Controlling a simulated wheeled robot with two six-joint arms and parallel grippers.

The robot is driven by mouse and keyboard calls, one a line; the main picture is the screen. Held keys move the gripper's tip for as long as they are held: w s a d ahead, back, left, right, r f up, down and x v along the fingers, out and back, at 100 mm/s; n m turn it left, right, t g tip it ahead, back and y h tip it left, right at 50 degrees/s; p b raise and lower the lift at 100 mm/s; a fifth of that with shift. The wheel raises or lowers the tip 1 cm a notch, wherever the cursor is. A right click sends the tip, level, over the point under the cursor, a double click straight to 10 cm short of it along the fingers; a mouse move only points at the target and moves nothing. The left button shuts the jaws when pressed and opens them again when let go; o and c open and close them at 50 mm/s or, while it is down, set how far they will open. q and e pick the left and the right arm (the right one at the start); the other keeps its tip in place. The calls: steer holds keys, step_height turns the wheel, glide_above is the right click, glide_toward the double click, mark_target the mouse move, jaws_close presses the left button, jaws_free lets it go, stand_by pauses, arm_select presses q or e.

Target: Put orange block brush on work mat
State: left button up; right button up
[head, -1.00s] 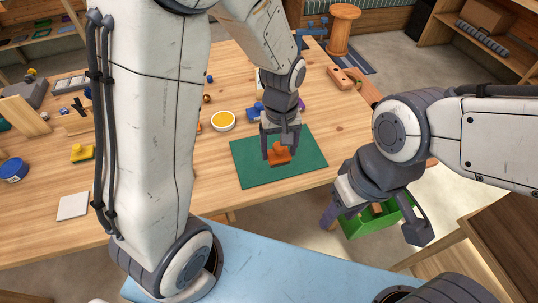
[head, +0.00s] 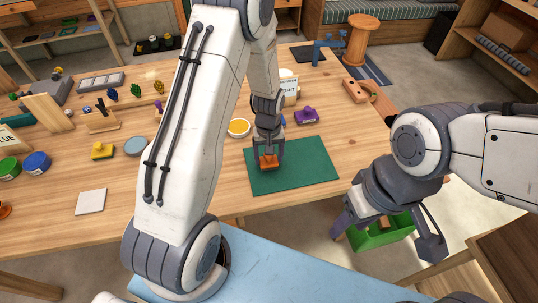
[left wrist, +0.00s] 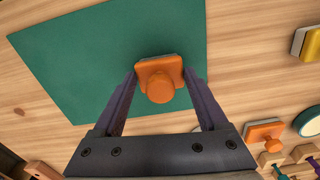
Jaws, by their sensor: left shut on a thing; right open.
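The orange block brush (head: 268,163) is between the fingers of my left gripper (head: 267,158), which is shut on it. In the left wrist view the brush (left wrist: 160,80) shows its round knob towards the camera, with a finger on each side. The green work mat (head: 310,178) lies flat on the table. The brush is over the left part of the mat in the head view; I cannot tell whether it touches the mat. The mat also shows behind it in the left wrist view (left wrist: 90,60). My right gripper (head: 388,235) is open and empty, off the table's front edge.
A green crate (head: 385,238) with a brown thing in it is below my right gripper. A purple brush (head: 306,116) and a yellow-topped tub (head: 239,128) stand beyond the mat. A yellow brush (head: 103,151) and a white tile (head: 90,201) are at left. The mat's right half is bare.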

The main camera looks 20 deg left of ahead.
arm_select(q)
steer(key=shift+f, duration=0.1)
steer(key=shift+f, duration=0.15)
steer(key=o, duration=1.1)
step_height(320, 180, up, 12)
steer(key=b, duration=0.1)
steer(key=s+d+r+m, duration=0.3)
steer(key=s+d+m, duration=0.1)
steer(key=s, duration=0.4)
steer(key=s+d+r+m, duration=0.3)
steer(key=s+d+m, duration=0.1)
steer(key=s, duration=0.3)
steer(key=s+d+r+m+h, duration=0.1)
steer(key=s+d+r+m, duration=0.2)
steer(key=s+d+m, duration=0.2)
steer(key=s+d, duration=0.1)
steer(key=s, duration=0.2)
steer(key=shift+s+d, duration=0.15)
steer(key=shift+s, duration=0.2)
